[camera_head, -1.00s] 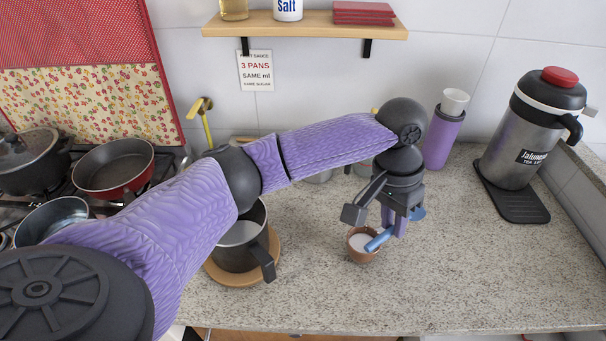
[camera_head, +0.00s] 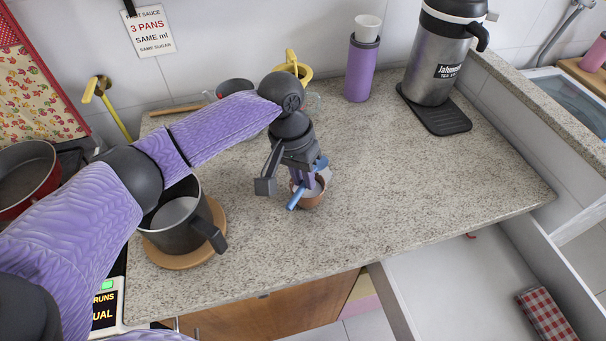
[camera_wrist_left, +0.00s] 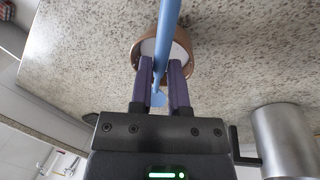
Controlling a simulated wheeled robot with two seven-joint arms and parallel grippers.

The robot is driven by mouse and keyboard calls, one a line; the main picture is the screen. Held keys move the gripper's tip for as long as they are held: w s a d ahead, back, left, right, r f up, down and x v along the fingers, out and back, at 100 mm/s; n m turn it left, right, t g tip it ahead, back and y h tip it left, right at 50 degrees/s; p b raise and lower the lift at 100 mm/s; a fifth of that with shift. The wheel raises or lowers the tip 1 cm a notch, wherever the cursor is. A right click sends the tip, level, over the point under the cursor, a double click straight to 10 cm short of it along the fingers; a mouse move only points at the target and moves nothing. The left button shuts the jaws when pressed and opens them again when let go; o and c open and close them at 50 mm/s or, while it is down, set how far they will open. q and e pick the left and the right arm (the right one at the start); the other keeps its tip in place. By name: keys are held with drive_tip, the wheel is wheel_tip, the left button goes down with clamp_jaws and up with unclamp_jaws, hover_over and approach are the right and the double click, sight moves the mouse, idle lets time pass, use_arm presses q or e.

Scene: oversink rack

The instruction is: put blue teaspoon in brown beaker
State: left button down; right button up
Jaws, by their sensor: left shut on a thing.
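My left gripper (camera_head: 303,184) is shut on the blue teaspoon (camera_head: 296,199), pointing down at the counter. The teaspoon slants across the fingers, with its wider end (camera_head: 320,163) up by the gripper. A small round brown vessel with pale contents, apparently the brown beaker (camera_head: 312,202), stands right below and behind the fingers. In the left wrist view the teaspoon (camera_wrist_left: 167,30) runs between the fingers (camera_wrist_left: 162,82) and across the brown beaker (camera_wrist_left: 149,47). Whether the teaspoon touches the beaker, I cannot tell. My right gripper is out of view.
A dark pot (camera_head: 181,232) with pale contents stands on a round wooden board (camera_head: 205,254) at left. A purple flask (camera_head: 361,72) and a steel jug (camera_head: 436,65) stand at the back. The counter right of the beaker is clear. An open drawer (camera_head: 455,290) juts out at the front right.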

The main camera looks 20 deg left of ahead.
use_arm(q)
drive_tip(key=c, duration=0.6)
unclamp_jaws()
drive_tip(key=shift+f, duration=0.1)
drive_tip(key=p+v, duration=0.3)
drive_tip(key=v, duration=0.9)
drive_tip(key=shift+p, duration=0.3)
